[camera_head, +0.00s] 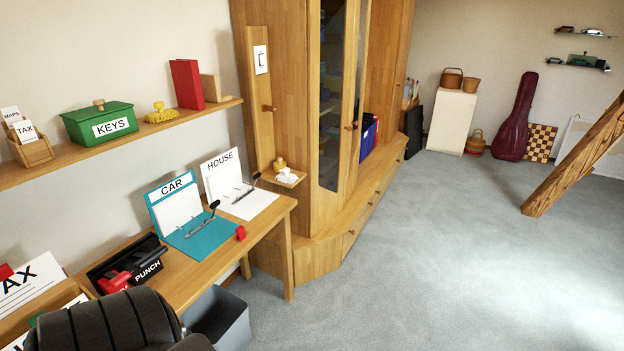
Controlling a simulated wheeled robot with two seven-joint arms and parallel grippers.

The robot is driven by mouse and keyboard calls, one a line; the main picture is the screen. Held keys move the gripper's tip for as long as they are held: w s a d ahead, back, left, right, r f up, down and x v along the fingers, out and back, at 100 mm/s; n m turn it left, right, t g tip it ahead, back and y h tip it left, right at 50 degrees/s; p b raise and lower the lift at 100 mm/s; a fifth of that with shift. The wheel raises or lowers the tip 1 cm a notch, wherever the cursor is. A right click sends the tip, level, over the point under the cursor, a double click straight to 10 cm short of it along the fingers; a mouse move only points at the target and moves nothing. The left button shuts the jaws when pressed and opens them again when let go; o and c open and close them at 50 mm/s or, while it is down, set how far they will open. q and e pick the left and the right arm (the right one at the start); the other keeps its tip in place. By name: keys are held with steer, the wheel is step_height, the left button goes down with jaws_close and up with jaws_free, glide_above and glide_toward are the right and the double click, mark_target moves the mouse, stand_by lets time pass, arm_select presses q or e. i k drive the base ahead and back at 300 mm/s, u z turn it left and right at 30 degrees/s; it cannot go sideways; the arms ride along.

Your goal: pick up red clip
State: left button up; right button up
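A small red object (240,232), which looks like the red clip, sits on the wooden desk (262,228) at its right part, just right of the teal CAR binder (208,237). It is small in the view, so its exact shape is hard to tell. Nothing touches it from above. Neither of my grippers is in view.
The white HOUSE binder (249,203) lies open behind the clip. A black PUNCH holder (146,270) with red items stands further left. A dark padded chair back (108,322) and a grey bin (222,318) are in front. Carpet (440,260) is clear to the right.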

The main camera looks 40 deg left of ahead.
mark_target(240, 233)
steer(key=u, duration=0.1)
steer(key=i, duration=2.3)
steer(key=u, duration=0.8)
steer(key=i, duration=1.1)
steer(key=u, duration=1.9)
steer(key=i, duration=0.95)
steer(key=u, duration=0.7)
